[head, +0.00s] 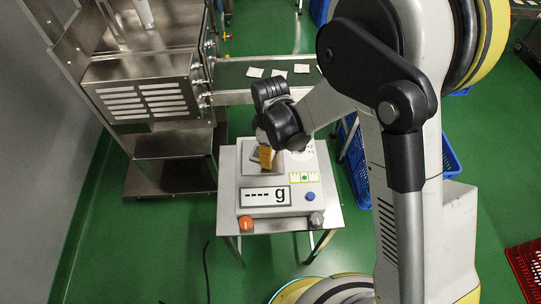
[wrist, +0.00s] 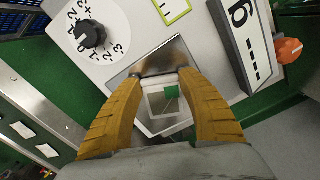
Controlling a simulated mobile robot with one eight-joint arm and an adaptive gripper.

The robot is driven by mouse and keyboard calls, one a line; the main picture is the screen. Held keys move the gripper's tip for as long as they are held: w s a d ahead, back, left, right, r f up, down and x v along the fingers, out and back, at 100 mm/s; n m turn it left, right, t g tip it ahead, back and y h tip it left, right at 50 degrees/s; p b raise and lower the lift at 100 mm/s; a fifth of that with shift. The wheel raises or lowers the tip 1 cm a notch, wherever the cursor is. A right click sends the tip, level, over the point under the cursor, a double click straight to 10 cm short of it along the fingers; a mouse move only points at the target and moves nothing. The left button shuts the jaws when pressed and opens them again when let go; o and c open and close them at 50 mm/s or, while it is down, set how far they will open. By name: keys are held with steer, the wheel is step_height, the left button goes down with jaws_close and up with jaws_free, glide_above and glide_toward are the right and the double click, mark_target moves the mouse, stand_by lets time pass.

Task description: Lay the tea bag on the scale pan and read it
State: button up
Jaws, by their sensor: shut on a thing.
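My gripper (head: 267,160) is above the pan area of the scale in the head view. Its two yellow fingers (wrist: 160,74) reach over the metal scale pan (wrist: 176,52) in the wrist view. The gripper is shut on the tea bag (wrist: 153,103), a pale bag with a green tag, which shows between the fingers. Whether the bag touches the pan I cannot tell. In the head view the bag is hidden by the gripper. The scale (head: 228,194) has a display (head: 265,195) that shows dashes and "g", no number.
The scale stands on a small metal table (head: 226,165). It has an orange knob (head: 246,224), a grey knob (head: 316,219), a blue button (head: 310,196) and a numbered dial (wrist: 90,33). Behind is a conveyor (head: 232,78) with white packets. A red crate (head: 525,267) is at right.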

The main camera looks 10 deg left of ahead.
steer(key=shift+f, duration=0.15)
steer(key=o, duration=0.7)
steer(key=shift+c, duration=0.2)
step_height(320, 180, up, 13)
steer(key=p, duration=0.5)
steer(key=s+d+r+m+t+y, duration=0.1)
steer(key=s+d+r+m+t, duration=0.15)
steer(key=d+r+m, duration=0.75)
steer(key=s+d+r+m+t, duration=0.2)
steer(key=s+d+r+m, duration=0.1)
steer(key=d, duration=0.5)
steer(key=s+d+r+m+t+h, duration=0.1)
steer(key=s+d+r+m+t, duration=0.1)
steer(key=d, duration=0.7)
steer(key=s+r+m, duration=0.1)
steer(key=s+r, duration=0.1)
steer(key=s, duration=0.1)
steer(key=shift+r+t, duration=0.2)
steer(key=shift+t, duration=0.15)
